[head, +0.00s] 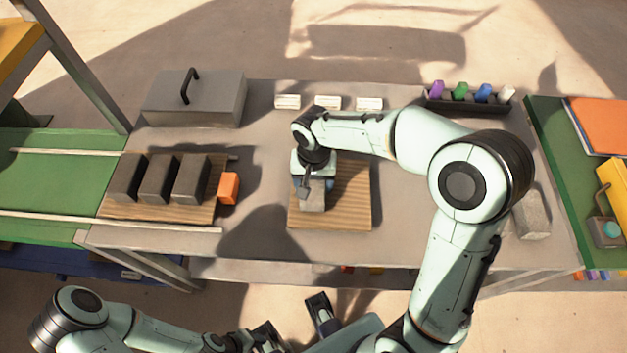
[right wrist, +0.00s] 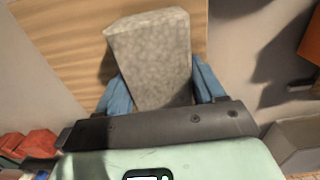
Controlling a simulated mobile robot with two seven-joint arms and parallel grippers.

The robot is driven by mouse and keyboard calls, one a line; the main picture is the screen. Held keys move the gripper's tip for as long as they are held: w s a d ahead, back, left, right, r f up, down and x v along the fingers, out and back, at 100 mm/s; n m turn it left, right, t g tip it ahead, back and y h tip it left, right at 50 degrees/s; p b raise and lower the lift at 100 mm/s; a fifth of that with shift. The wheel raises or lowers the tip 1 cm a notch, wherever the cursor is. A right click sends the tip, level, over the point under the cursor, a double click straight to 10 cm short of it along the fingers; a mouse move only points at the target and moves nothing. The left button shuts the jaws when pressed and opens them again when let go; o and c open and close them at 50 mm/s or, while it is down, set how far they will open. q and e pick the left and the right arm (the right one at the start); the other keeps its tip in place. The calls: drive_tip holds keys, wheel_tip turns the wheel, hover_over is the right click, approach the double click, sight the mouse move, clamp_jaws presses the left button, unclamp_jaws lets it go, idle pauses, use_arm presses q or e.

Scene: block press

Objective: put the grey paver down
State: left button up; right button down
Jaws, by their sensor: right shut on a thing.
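The grey paver (head: 313,198) is a speckled grey block held by my right gripper (head: 315,184) over the wooden board (head: 358,205) in the middle of the table. In the right wrist view the paver (right wrist: 155,55) sits between the blue fingers of the right gripper (right wrist: 160,90), which are shut on it. The board (right wrist: 50,40) lies behind it there. I cannot tell whether the paver's underside touches the board.
Another board (head: 150,211) at left carries dark blocks (head: 158,178), with an orange block (head: 229,188) beside them. A lidded grey box (head: 195,100) stands behind. A rack of coloured pieces (head: 465,100) is at the back right. A loose grey block (head: 531,215) lies at right.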

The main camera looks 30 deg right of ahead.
drive_tip(key=shift+f, duration=0.1)
drive_tip(key=shift+c, duration=0.6)
unclamp_jaws()
drive_tip(key=shift+r, duration=0.3)
wheel_tip(320, 180, up, 12)
drive_tip(key=p, duration=0.1)
drive_tip(key=shift+f+p, duration=0.15)
drive_tip(key=shift+p, duration=0.25)
